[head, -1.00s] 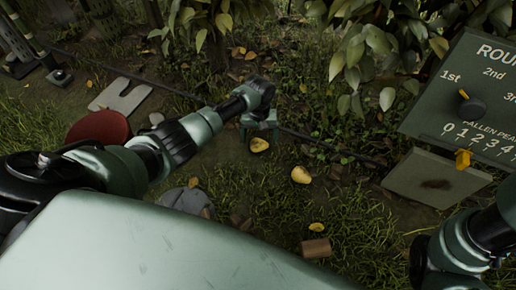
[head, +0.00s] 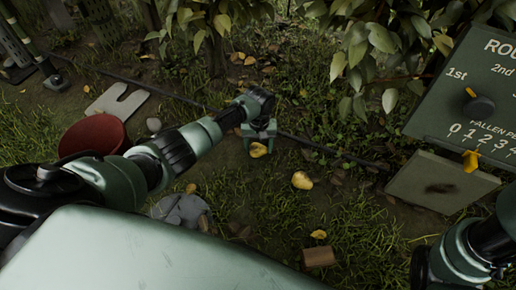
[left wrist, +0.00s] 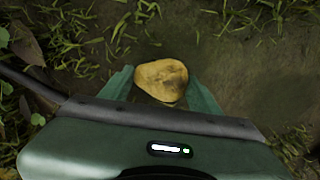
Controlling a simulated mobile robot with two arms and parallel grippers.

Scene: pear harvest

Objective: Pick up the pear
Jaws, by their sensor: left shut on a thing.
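A yellow pear (head: 258,150) lies on the bare soil under my left gripper (head: 258,137). In the left wrist view the pear (left wrist: 161,80) sits between the two green fingers of the left gripper (left wrist: 161,88), which is shut on it. It still looks low, at ground level; whether it touches the soil is unclear. A second yellow pear (head: 302,180) lies on the ground to the right, apart from the gripper. My right arm shows at the lower right, but its gripper is out of view.
A dark hose (head: 300,137) runs across the ground close to the gripper. Leafy branches (head: 365,45) hang behind. A red round container (head: 95,134) stands at left, near a pale notched slab (head: 119,101). A scoreboard (head: 465,100) stands at right. A brown block (head: 319,256) lies in front.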

